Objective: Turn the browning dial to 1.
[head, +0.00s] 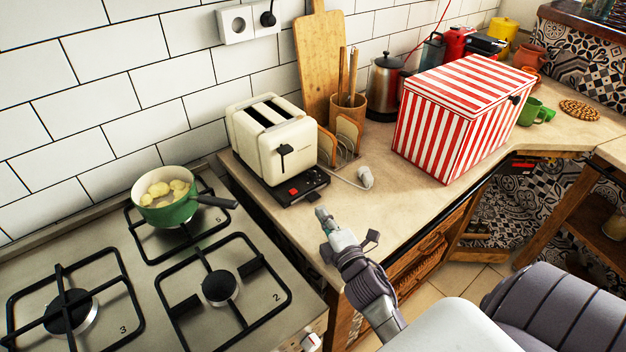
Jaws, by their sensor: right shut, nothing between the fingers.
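A cream two-slot toaster (258,148) stands on the counter against the tiled wall. A black lever (285,150) sticks out of its front end. Its black base panel (310,184) carries a red control, and small details there are too small to tell which part is the browning dial or where it points. My right gripper (323,216) is shut and empty, over the counter just in front of the panel and apart from it. My left gripper is not in view.
A green pot (166,203) sits on the gas hob (150,315) to the left. A wire rack with bread (346,138), a white plug (365,177) and a red-striped box (452,120) stand to the right. The counter (385,215) between is clear.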

